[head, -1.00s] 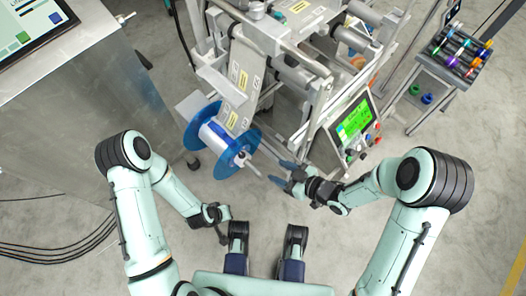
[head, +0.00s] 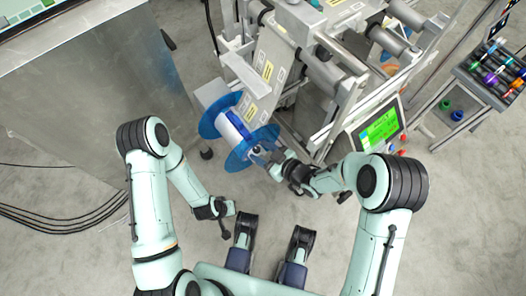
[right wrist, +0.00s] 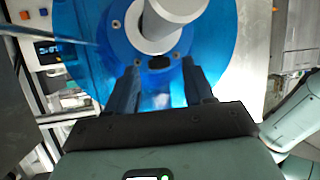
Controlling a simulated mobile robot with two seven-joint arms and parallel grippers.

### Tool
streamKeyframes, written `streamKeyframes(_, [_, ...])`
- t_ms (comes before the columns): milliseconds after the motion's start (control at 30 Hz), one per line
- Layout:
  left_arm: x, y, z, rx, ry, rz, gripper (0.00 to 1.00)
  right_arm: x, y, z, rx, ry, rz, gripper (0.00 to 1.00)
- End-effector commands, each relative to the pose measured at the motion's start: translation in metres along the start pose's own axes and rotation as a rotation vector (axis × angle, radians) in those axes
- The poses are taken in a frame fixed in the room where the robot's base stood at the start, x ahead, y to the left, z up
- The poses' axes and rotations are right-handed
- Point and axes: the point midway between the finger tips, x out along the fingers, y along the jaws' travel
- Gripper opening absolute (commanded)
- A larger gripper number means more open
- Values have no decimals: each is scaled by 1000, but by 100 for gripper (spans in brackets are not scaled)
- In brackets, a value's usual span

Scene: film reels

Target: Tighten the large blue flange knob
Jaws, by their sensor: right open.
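The reel has two translucent blue flange discs around a white roll (head: 234,128). The near blue flange (head: 240,161) faces my right gripper (head: 262,152), which is at its outer face. In the right wrist view the blue flange (right wrist: 82,50) fills the top, with a pale grey cylinder (right wrist: 175,15) sticking out of its bolted blue centre. I cannot tell which part there is the knob. My right gripper's fingers (right wrist: 162,85) are apart, below the cylinder, with nothing seen held between them. My left gripper (head: 223,226) hangs low, away from the reel; its jaws are too small to judge.
The machine's frame and rollers (head: 320,60) rise just behind the reel. A green-screen control panel (head: 379,128) stands to its right. A steel cabinet (head: 85,75) is at left, and a cart with coloured parts (head: 488,75) at far right. Bare floor lies in front.

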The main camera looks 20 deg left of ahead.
Motion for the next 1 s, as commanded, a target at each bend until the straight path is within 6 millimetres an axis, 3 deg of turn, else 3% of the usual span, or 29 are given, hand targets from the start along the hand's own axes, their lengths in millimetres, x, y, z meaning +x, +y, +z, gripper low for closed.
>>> streamKeyframes(300, [0, -1, 2, -2, -5, -2, 0, 2, 0, 0, 1, 0, 1, 49])
streamKeyframes(467, [1, -1, 1, -2, -5, -2, 0, 2, 0, 0, 1, 0, 1, 0])
streamKeyframes(1000, [5, -5, 7, -6, -22, -10, 0, 3, -5, 0, 55, 0, 127, 0])
